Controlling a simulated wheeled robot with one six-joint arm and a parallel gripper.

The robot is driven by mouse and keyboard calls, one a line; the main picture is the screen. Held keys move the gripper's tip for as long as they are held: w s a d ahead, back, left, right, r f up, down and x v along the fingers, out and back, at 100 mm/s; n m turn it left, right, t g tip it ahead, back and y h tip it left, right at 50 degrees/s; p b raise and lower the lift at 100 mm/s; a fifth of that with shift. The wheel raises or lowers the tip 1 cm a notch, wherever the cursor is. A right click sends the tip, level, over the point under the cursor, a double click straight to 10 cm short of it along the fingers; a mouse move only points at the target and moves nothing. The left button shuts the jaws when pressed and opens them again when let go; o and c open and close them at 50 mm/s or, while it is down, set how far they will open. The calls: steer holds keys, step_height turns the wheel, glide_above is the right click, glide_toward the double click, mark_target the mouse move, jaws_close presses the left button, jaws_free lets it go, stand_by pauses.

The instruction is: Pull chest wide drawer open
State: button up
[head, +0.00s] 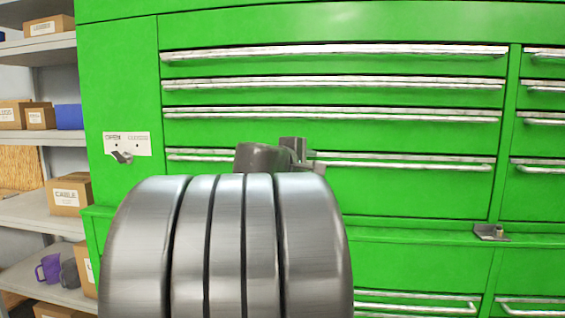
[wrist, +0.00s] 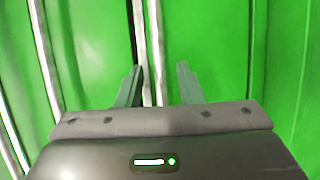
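The green chest (head: 400,25) fills most of the head view. Its wide drawers have long silver handles, stacked one above another, and look shut. My gripper (head: 297,150) is at the fourth handle from the top (head: 410,162), near its middle. In the wrist view my gripper's fingers (wrist: 158,75) are spread, with a silver handle (wrist: 155,40) running between them. The handle lies nearer the left finger, with a gap to the right one. I cannot tell whether a finger touches it. My arm hides part of the lower chest in the head view.
Narrower drawers (head: 542,120) stand to the right. A small metal bracket (head: 491,233) sits on the ledge below them. A white label plate with a latch (head: 125,146) is on the left panel. Shelves with boxes (head: 69,194) and mugs (head: 49,267) stand at the far left.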

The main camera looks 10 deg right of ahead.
steer(key=shift+w+d+f, duration=0.1)
steer(key=shift+w+d, duration=0.15)
steer(key=shift+w, duration=0.1)
jaws_close()
steer(key=shift+s+f, duration=0.1)
